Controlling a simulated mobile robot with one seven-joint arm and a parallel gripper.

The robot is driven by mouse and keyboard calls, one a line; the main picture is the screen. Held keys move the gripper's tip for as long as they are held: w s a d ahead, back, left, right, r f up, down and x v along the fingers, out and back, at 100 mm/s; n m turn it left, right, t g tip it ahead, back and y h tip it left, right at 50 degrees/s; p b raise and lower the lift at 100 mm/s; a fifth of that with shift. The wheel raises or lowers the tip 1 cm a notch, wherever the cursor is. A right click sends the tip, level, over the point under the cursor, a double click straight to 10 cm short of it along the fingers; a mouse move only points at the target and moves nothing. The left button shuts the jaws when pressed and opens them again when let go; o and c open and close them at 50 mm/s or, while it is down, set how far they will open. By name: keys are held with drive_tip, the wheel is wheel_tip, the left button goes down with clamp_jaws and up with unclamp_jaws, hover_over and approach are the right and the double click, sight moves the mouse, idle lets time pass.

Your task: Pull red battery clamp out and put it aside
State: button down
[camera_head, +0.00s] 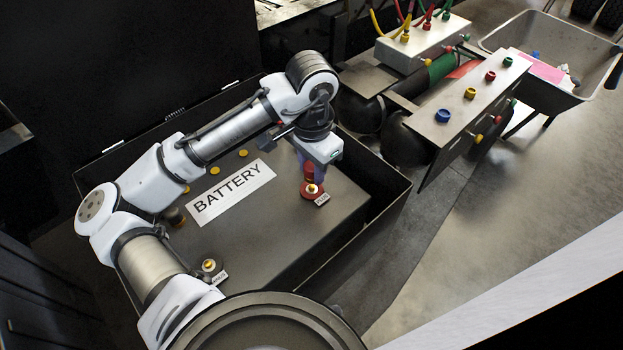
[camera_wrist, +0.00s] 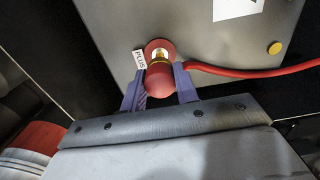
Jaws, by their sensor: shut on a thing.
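The red battery clamp (camera_wrist: 160,82) is between the two purple fingers of my gripper (camera_wrist: 160,88), which is shut on it. A red cable (camera_wrist: 250,73) runs from beside it to the right. Just beyond the clamp are a brass terminal post (camera_wrist: 158,56) and a red disc (camera_wrist: 153,43) next to a PLUS label (camera_wrist: 139,59). In the head view, my gripper (camera_head: 309,168) is right above the red disc (camera_head: 312,194) on the battery (camera_head: 240,220). I cannot tell whether the clamp still touches the post.
The battery sits in a dark open box (camera_head: 380,215). Another terminal (camera_head: 209,265) is near its front edge. To the right stand a metal panel with colored knobs (camera_head: 465,100) and a grey basin (camera_head: 560,45). Bare floor (camera_head: 510,210) lies at the right.

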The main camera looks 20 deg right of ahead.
drive_tip(key=shift+r+p, duration=0.75)
drive_tip(key=shift+r, duration=0.1)
